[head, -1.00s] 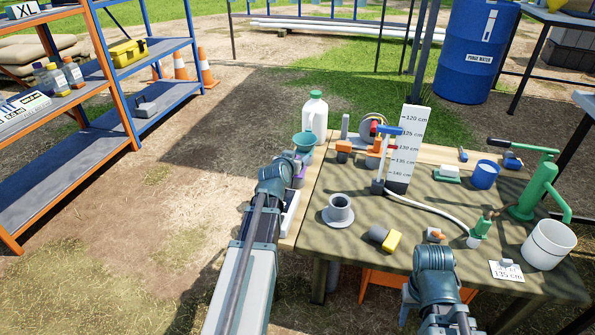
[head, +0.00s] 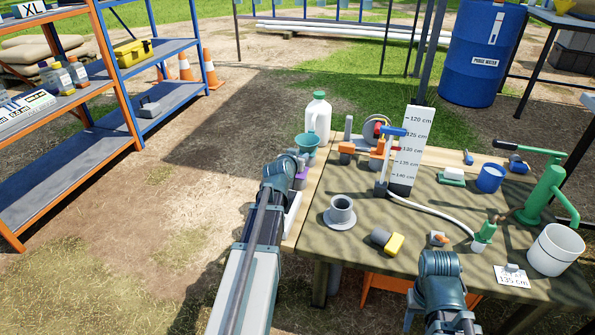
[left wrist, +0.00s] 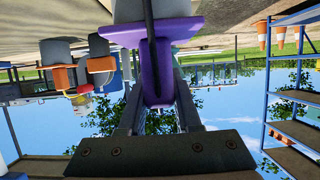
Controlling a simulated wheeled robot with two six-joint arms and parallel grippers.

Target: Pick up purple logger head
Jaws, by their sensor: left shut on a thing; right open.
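The purple logger head (left wrist: 155,55) is between the fingers of my left gripper (left wrist: 158,95) in the left wrist view, and the fingers are shut on it.
A teal funnel (head: 306,143) and a white jug (head: 318,117) stand just beyond my left gripper. A grey cup on a saucer (head: 341,211), a yellow-grey block (head: 388,241) and a depth scale board (head: 411,150) are on the table (head: 350,245). Open ground lies left.

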